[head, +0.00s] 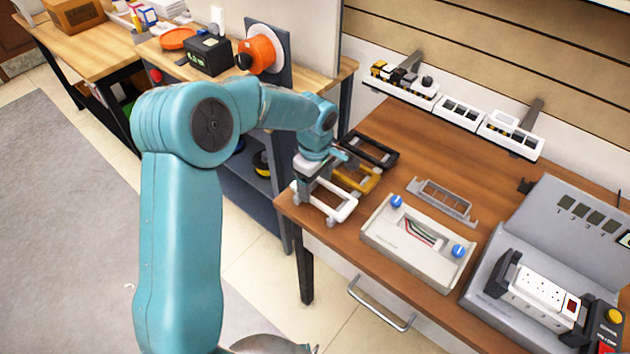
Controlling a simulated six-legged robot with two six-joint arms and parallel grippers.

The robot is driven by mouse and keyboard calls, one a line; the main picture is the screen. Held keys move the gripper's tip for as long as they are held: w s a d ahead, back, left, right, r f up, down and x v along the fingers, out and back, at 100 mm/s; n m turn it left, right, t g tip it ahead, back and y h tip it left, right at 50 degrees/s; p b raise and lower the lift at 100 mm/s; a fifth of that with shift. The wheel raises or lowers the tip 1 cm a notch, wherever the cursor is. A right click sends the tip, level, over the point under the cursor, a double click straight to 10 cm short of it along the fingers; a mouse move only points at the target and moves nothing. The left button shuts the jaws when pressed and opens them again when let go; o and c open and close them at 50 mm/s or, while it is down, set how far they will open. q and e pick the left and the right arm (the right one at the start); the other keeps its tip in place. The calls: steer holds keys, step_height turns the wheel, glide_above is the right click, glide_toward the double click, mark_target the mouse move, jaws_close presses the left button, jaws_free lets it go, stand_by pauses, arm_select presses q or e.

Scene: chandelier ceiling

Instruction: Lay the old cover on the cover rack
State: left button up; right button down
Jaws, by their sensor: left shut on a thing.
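My left gripper (305,184) is at the left end of the brown workbench, pointing down. It is shut on a white open frame (340,211), which looks like the old cover, at the frame's left side. Whether the frame touches the bench is hard to tell. A yellow frame (362,180) and a black frame (372,150) lie just behind it, partly hidden by my gripper. A grey slotted stand (442,200), perhaps the cover rack, lies farther right on the bench, clear and empty. My right gripper is not in view.
A light grey box with blue knobs (385,236) and coloured wires in its opening sits at the bench front. A grey station (481,296) holding a white power strip (540,290) fills the right. White modules (459,112) line the wall rail. Bare wood (440,155) lies behind the stand.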

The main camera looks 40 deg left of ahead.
arm_select(q)
steer(key=o, duration=1)
steer(key=shift+o, duration=0.2)
steer(key=shift+r+p, duration=0.45)
steer(key=shift+p, duration=0.05)
step_height(320, 180, up, 12)
steer(key=shift+s, duration=0.1)
